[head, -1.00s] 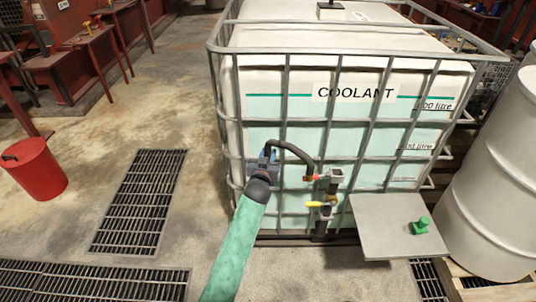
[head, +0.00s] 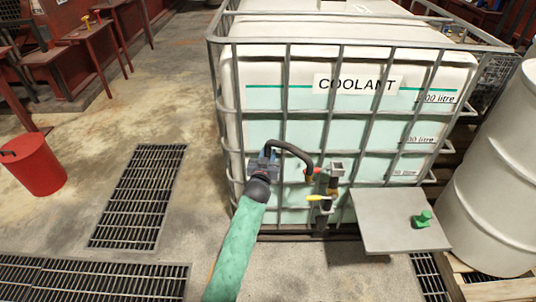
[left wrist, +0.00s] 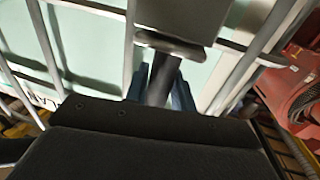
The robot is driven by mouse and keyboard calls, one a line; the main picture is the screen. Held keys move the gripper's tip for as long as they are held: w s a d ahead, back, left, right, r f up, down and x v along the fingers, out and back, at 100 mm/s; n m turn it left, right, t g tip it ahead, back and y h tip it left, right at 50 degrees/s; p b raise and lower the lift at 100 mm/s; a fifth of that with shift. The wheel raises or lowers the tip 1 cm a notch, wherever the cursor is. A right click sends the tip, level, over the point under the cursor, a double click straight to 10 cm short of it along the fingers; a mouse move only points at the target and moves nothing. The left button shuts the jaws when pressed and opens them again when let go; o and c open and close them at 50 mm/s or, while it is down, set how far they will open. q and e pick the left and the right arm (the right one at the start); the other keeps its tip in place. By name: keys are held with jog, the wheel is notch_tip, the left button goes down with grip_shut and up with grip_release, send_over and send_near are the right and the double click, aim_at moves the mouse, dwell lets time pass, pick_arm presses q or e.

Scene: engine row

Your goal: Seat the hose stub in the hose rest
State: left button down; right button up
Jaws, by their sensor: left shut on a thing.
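My left gripper (head: 262,166) is at the left part of the coolant tank's front, shut on the black hose stub (head: 288,145). The stub arches from the gripper to the right and down to a red fitting (head: 310,174). In the left wrist view the dark hose (left wrist: 162,78) lies between the blue fingers (left wrist: 166,92). A grey square open-topped holder (head: 337,168), which looks like the hose rest, stands just right of the red fitting. The stub is outside it. I cannot tell the gap in depth. My right gripper is not in view.
The caged coolant tank (head: 345,122) fills the middle. A yellow-handled valve (head: 320,199) sits below the holder. A grey shelf (head: 385,235) with a green part (head: 421,220) juts out to the right, near a white drum (head: 495,185). A red bucket (head: 35,166) stands left.

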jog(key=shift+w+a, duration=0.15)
pick_arm(q)
jog(key=c, duration=1.1)
grip_release()
jog(key=shift+f, duration=0.1)
jog(key=shift+s, duration=0.25)
jog(key=s+a+b, duration=0.1)
jog(key=s, duration=0.6)
jog(key=shift+a, duration=0.25)
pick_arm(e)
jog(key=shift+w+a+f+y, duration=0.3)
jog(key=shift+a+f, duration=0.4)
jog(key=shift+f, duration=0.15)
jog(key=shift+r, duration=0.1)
